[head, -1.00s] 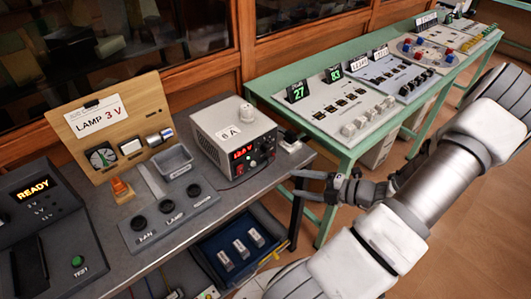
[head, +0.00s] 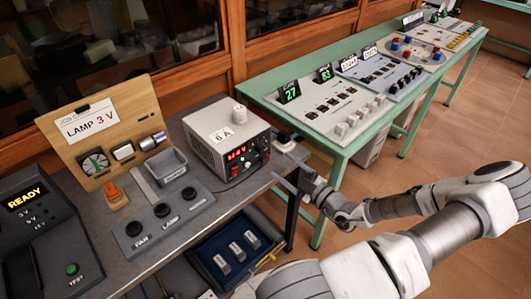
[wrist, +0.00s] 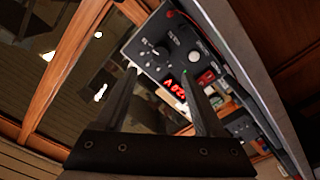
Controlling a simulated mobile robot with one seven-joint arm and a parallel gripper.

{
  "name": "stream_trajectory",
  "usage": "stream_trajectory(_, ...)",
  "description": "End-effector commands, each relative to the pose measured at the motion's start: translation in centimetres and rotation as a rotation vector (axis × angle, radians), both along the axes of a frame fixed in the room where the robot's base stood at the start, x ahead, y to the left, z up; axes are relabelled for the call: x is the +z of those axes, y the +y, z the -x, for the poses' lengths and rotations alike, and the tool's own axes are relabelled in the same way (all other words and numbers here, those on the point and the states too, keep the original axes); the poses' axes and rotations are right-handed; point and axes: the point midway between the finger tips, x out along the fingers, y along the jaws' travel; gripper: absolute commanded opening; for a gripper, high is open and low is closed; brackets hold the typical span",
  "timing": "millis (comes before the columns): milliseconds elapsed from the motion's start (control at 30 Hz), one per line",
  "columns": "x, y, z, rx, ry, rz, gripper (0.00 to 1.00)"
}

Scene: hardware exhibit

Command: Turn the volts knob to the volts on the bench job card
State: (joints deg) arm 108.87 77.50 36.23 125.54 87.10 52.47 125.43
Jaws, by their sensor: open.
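The power supply (head: 205,138) is a grey box on the dark bench, with a lit red display (head: 237,154) too blurred to read surely. The bench job card (head: 88,122) on the wooden board reads "LAMP 3 V". In the wrist view the supply's front panel appears tilted, with a dark round knob (wrist: 161,51) ringed by marks; its label is too small to read. My gripper (wrist: 158,72) is open and empty, its fingertips pointing toward the panel below that knob; contact is not evident. In the head view my gripper (head: 285,174) is right of the supply's front.
A green table (head: 345,145) with control panels stands right. A blue bin (head: 215,270) is below.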

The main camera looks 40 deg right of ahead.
Motion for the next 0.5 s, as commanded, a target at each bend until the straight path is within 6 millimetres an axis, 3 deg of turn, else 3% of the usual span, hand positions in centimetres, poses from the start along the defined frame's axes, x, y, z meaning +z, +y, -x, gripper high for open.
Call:
stream_trajectory(200,0.0,0.5,-4.8,0.003,-0.001,-0.001,0.71)
stream_trajectory(500,0.0,0.7,-8.5,0.002,0.001,0.001,0.71)
